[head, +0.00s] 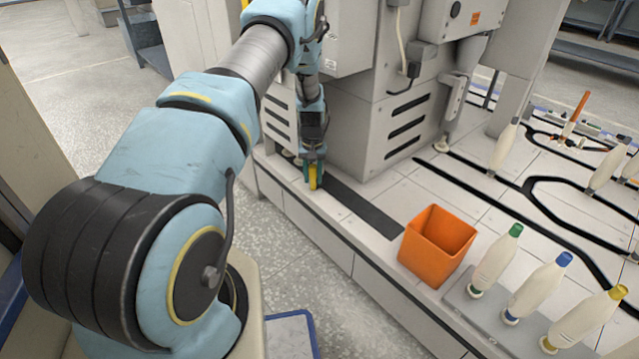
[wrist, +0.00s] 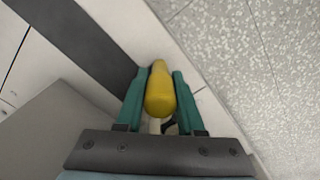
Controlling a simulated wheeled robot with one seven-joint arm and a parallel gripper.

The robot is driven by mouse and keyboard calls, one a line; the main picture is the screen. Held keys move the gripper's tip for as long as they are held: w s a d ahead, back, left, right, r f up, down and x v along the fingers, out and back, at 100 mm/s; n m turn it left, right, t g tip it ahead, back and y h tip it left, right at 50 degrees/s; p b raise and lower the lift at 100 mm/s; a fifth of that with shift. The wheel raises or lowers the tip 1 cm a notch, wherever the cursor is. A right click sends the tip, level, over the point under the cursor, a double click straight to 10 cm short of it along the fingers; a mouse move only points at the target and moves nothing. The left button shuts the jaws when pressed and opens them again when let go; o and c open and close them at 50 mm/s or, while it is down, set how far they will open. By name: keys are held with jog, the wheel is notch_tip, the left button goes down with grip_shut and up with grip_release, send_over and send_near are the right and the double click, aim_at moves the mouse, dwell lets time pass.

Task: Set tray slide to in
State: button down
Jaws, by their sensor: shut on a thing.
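A yellow, rounded handle (wrist: 160,95), which appears to be the tray slide's, sits between the two green fingers of my gripper (wrist: 161,76). The fingers are shut on it from both sides. In the head view my gripper (head: 314,180) points down at the left edge of the pale bench, beside the grey machine's base. Only a small yellow part of the handle shows there. A dark flat strip (head: 365,209) runs along the bench from near the gripper toward the orange bin. How the handle joins the slide is hidden.
The grey machine housing (head: 385,120) stands close to the right of my gripper. An orange bin (head: 428,258) stands nearer on the bench. Bobbins with green, blue and yellow tops (head: 535,290) stand on a grey plate at the lower right. Speckled floor (head: 222,222) lies left of the bench.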

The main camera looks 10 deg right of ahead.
jog(key=shift+w, duration=0.1)
jog(key=c, duration=0.5)
grip_release()
